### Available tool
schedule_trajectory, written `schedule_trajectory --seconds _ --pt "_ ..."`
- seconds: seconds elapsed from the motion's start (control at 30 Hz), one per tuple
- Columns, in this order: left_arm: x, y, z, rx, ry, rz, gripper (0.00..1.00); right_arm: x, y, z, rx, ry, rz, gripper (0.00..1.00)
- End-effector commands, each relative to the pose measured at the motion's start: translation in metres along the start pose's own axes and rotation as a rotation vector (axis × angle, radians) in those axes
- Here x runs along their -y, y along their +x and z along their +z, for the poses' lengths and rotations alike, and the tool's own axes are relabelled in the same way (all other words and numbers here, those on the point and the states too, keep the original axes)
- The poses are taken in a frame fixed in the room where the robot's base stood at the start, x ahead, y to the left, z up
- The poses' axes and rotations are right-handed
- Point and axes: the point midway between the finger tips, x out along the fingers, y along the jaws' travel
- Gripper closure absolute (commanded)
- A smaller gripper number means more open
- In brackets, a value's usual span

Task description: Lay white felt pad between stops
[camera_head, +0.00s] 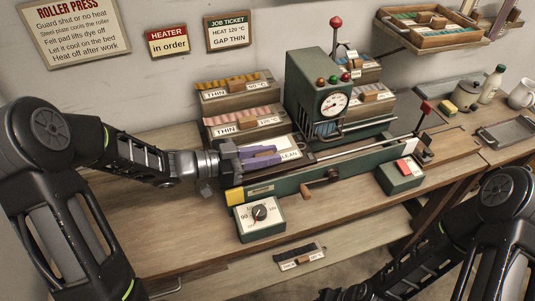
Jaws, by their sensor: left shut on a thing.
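A label ending in "LEAN" shows just right of the fingertips. The press bed's long green side (300,180) runs below the gripper, with a yellow block (235,196) at its left end. I cannot make out the stops. My right arm is at lower right; its gripper does not show clearly.
Two wooden trays labelled THIN (236,93) (245,122) stand behind the gripper. A heater dial box (259,217) and a red-switch box (400,175) stand in front of the press. A dark strip with a label (300,257) lies lower down. The bench's front left (180,225) is clear.

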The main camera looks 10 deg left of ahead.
Motion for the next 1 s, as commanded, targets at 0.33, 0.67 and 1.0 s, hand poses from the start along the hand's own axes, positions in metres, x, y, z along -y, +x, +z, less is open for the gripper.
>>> schedule_trajectory --seconds 0.33,0.67,1.0 --pt "-0.0001 0.0019 0.0111 -0.001 0.0 0.001 1.0 -0.002 0.0064 -0.0007 -0.002 -0.001 -0.002 0.64" --pt "-0.0001 0.0018 0.011 0.0 0.0 0.0 0.58 -0.0017 0.0058 -0.0007 -0.002 -0.002 -0.002 0.64" --pt "0.0 0.001 0.0065 0.0 0.0 0.0 0.58 -0.0007 0.0029 -0.0006 -0.001 -0.001 -0.002 0.64"
